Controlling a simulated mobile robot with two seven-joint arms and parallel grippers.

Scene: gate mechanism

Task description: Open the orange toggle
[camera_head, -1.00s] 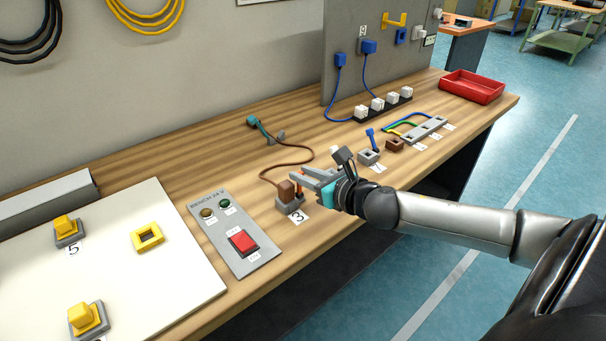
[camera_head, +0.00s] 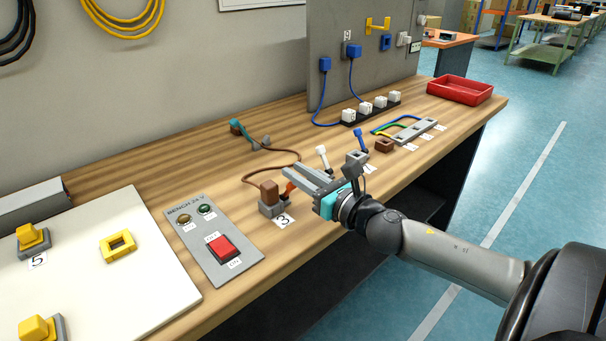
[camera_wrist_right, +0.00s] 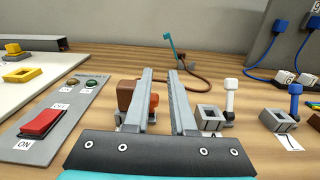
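The orange toggle (camera_head: 290,187) is a short lever on the grey base by label 3, beside a brown block (camera_head: 269,190). In the head view it leans to the right, away from the brown block. My right gripper (camera_head: 297,171) is just above and to the right of it, with its two long grey fingers apart. In the right wrist view the orange toggle (camera_wrist_right: 154,101) shows in the gap between the fingers, close to the left finger, which partly covers the brown block (camera_wrist_right: 126,95). I cannot tell whether a finger touches the lever. My left gripper is not in view.
A white toggle (camera_head: 322,155) and a blue toggle (camera_head: 360,138) stand on grey bases to the right. A switch panel (camera_head: 200,258) with a red rocker lies to the left. A brown cable (camera_head: 270,163) runs behind. The bench's front edge is close.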

